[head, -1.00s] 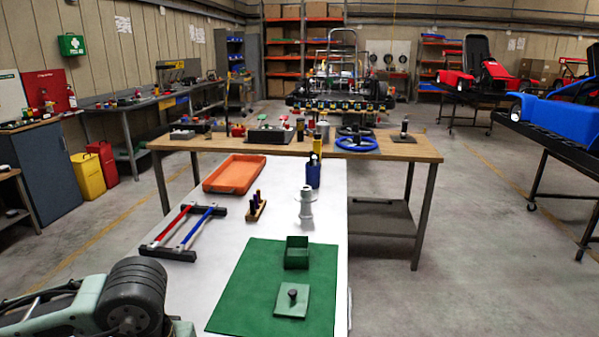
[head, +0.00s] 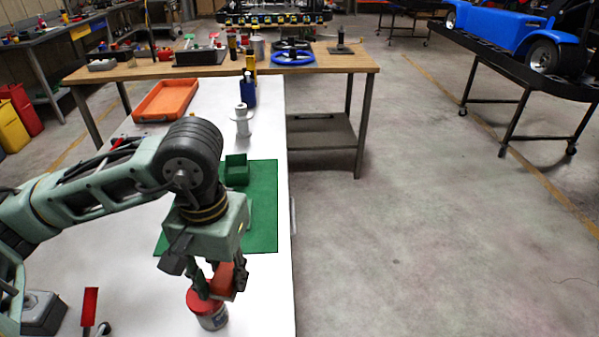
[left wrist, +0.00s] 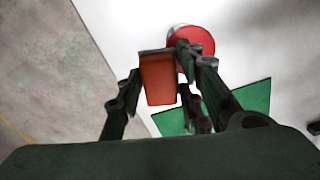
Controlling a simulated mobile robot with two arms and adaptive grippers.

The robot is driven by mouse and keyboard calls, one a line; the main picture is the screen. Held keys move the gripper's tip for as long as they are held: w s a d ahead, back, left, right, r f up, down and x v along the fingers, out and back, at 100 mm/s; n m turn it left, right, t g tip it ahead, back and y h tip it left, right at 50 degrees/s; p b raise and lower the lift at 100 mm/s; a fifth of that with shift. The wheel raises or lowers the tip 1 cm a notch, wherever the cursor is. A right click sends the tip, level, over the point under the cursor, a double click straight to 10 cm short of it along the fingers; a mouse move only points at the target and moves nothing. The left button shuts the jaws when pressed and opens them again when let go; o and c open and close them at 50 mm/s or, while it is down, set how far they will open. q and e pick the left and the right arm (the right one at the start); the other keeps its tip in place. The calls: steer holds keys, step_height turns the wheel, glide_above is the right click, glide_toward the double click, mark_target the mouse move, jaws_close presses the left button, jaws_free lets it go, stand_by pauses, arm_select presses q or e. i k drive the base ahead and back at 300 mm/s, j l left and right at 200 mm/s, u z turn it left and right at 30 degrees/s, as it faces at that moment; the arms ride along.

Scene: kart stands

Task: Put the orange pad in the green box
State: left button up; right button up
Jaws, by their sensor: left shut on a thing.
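My left gripper (head: 222,284) is shut on the orange pad (head: 224,277), which looks like a small reddish-orange block. It holds the pad close beside and partly over a red-topped can (head: 212,320) on the white table. In the left wrist view the pad (left wrist: 159,79) sits between the fingers of the gripper (left wrist: 162,85), with the can's red lid (left wrist: 198,36) just beyond it. The green box (head: 236,172) stands open on the green mat, behind my left arm and farther up the table. Its inside is hard to see. My right gripper is not in view.
The green mat (head: 264,205) is partly hidden by my arm. A white spool-like part (head: 242,122), a blue bottle (head: 248,92) and an orange tray (head: 166,101) stand farther back. A red-handled tool (head: 89,306) lies at lower left. Open floor lies right of the table.

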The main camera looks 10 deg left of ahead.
mark_target(238, 177)
steer(key=l+z, duration=0.7)
steer(key=i+l+z, duration=0.1)
steer(key=l+z, duration=0.2)
steer(key=i+l+u, duration=0.8)
steer(key=i, duration=0.2)
steer(key=i+j+u, duration=0.15)
steer(key=i+u, duration=0.2)
steer(key=i, duration=0.5)
steer(key=i+l+u, duration=0.1)
steer(key=i+u, duration=0.3)
steer(key=i, duration=0.45)
steer(key=i+u, duration=0.6)
steer(key=u, duration=0.25)
steer(key=i+l+u, duration=0.2)
steer(key=u, duration=0.2)
steer(key=i+l, duration=0.05)
steer(key=i, duration=0.05)
